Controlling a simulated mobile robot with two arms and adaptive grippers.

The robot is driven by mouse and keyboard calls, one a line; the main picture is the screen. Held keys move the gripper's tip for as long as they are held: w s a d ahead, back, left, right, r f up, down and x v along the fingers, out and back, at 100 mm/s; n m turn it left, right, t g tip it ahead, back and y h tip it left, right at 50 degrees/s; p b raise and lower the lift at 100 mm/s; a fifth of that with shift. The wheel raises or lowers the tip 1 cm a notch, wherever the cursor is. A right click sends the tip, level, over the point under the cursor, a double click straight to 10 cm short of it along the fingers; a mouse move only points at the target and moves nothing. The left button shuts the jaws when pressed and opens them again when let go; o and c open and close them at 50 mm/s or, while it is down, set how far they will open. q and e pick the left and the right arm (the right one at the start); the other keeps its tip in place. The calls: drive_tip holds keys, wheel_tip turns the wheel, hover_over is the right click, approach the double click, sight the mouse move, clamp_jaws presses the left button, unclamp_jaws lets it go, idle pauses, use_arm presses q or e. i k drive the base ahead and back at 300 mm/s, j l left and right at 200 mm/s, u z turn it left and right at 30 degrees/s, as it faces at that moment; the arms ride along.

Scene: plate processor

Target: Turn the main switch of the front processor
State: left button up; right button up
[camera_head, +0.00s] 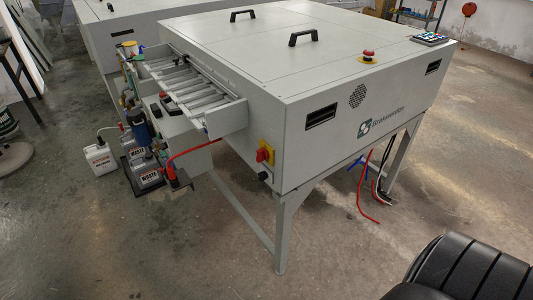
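The front processor (227,92) is a large light-grey box on grey legs in the middle of the head view. A red rotary switch on a yellow plate (266,152) is on its near left face, low and close to the front corner. It looks like the main switch; its exact knob angle is too small to tell. A small black knob or fitting (264,176) is just below it. Neither my left nor my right gripper shows in the view, and nothing is touching the switch.
A red emergency button (368,54) and a keypad (430,38) are on top. A roller tray (190,88) juts out left, above bottles and pumps. A red hose (196,148) runs left of the switch. Cables hang under the right side.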

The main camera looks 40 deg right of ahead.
sight(262, 154)
drive_tip(key=i+j+z, duration=0.1)
drive_tip(key=z, duration=1.2)
drive_tip(key=i+j, duration=0.05)
